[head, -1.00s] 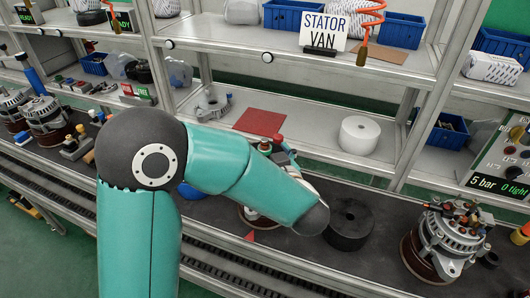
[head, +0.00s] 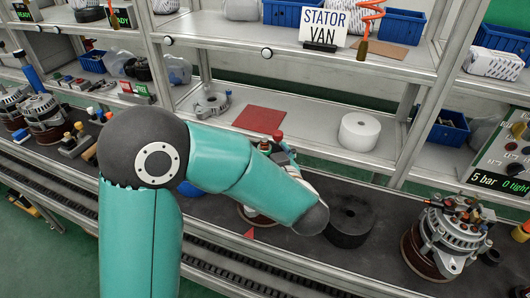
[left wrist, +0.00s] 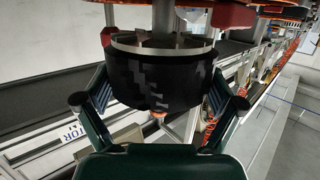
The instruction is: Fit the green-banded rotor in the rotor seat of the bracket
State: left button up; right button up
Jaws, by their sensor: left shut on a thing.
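My left gripper (left wrist: 160,92) is shut on a dark cylinder with grey patches, a metal top face and a shaft, apparently the rotor (left wrist: 150,78). Its fingers press on both sides of the cylinder; no green band shows on it. In the head view my teal left arm hides most of this gripper and the thing held. Behind the forearm stands a part on the belt with red caps (head: 277,135), largely hidden; I cannot tell if it is the bracket. A grey metal bracket-like casting (head: 212,102) lies on the shelf. My right gripper is not in view.
A black ring-shaped block (head: 349,224) stands on the dark belt right of my forearm. An alternator (head: 445,235) stands further right. On the shelf behind are a red mat (head: 259,119) and a white roll (head: 359,131). Shelf posts rise close behind the belt.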

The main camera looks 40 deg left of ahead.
pick_arm(q)
jog(key=shift+f+b, duration=1.85)
jog(key=shift+f, duration=0.5)
dwell(0.4)
jog(key=o, duration=1.5)
jog(key=shift+c, duration=0.2)
jog(key=shift+s+f, duration=0.1)
jog(key=shift+f, duration=0.3)
jog(key=v, duration=1.2)
jog(key=shift+r, duration=0.2)
